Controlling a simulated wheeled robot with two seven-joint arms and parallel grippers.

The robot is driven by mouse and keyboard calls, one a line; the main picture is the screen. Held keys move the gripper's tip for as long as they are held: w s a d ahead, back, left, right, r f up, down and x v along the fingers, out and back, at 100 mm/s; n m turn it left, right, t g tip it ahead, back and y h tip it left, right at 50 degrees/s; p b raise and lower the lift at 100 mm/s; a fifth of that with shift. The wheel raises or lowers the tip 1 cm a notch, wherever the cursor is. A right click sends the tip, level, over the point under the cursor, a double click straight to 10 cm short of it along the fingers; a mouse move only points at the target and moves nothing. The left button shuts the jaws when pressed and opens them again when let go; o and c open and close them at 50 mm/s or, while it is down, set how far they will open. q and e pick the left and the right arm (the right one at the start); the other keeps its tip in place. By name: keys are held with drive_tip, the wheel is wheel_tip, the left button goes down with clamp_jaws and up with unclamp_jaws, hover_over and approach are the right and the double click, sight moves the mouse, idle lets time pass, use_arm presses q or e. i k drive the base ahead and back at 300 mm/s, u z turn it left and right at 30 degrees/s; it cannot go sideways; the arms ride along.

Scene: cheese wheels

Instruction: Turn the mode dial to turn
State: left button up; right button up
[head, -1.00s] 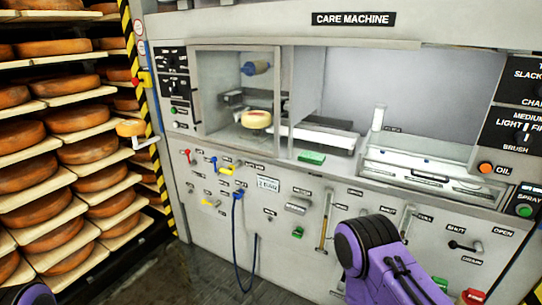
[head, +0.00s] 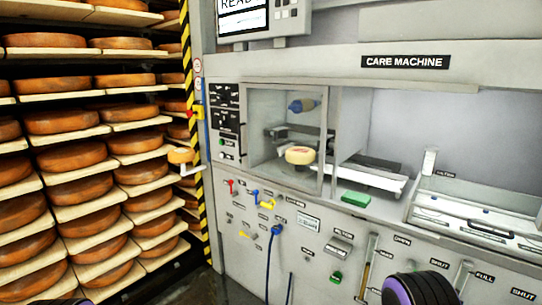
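Two small black control panels sit on the left front of the grey care machine (head: 408,62), the upper panel (head: 224,95) above the lower panel (head: 228,123). They carry small white marks and knobs. The lettering is too small to read, so I cannot tell which knob is the mode dial or where it points. A purple and black part of my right arm shows at the bottom right, and a sliver of my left arm at the bottom left. Neither gripper is in view.
A cheese wheel (head: 299,155) sits inside the machine's windowed chamber. A screen (head: 243,18) reading "READ", cut off by the frame, is above. Racks with many cheese wheels (head: 72,158) stand at left, beside a yellow-black striped post (head: 187,60). A blue hose (head: 268,260) hangs in front.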

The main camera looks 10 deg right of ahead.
sight(222, 97)
drive_tip(key=u, duration=0.2)
drive_tip(key=i, duration=1)
drive_tip(key=z, duration=0.4)
drive_tip(key=i, duration=1.1)
drive_tip(key=z, duration=0.55)
